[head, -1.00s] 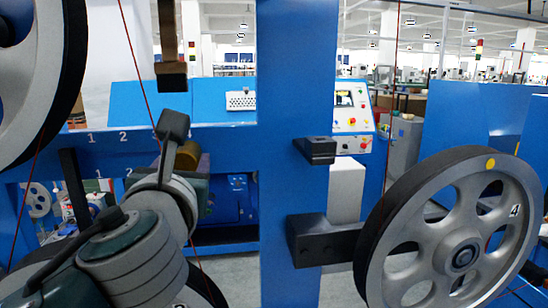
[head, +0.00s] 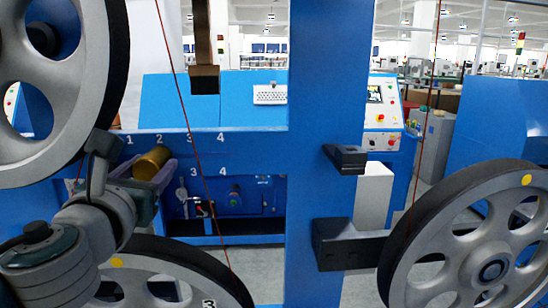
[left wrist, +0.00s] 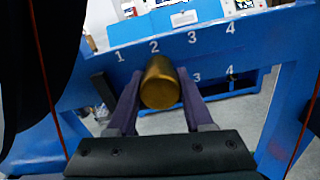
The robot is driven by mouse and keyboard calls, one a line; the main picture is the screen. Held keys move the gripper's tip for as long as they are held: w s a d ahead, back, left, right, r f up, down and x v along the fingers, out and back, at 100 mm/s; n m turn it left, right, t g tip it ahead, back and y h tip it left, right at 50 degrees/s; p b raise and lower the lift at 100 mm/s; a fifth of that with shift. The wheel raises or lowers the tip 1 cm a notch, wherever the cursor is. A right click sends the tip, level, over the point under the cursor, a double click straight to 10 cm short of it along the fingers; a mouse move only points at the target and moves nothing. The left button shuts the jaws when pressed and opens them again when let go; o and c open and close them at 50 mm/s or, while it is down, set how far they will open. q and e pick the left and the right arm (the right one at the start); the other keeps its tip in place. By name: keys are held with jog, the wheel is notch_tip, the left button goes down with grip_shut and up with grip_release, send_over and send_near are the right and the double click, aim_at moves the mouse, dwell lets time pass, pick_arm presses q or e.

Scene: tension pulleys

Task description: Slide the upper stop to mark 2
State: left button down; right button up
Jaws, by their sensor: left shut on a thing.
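The upper stop, a brass cylinder (head: 152,163), sits on the blue upper rail (head: 262,143) just under its white mark 2 (head: 159,139). In the left wrist view the brass cylinder (left wrist: 160,84) is also directly below mark 2 (left wrist: 154,47). My left gripper (left wrist: 158,92) is shut on it, with one purple-grey finger on each side. In the head view the left gripper (head: 150,173) comes up from the lower left, and my wrist hides part of the rail. My right gripper is not in view.
A large grey pulley (head: 45,75) is close at the upper left and another (head: 150,278) lies below my arm. A blue post (head: 329,90) and a right pulley (head: 487,255) stand to the right. A thin red cord (head: 188,115) runs past the rail.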

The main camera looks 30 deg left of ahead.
pick_arm(q)
jog(key=shift+c, duration=1.4)
grip_release()
jog(key=b+v, duration=0.2)
jog(key=v, duration=0.7)
jog(key=shift+f, duration=0.15)
jog(key=shift+s+d, duration=0.3)
jog(key=shift+s, duration=0.15)
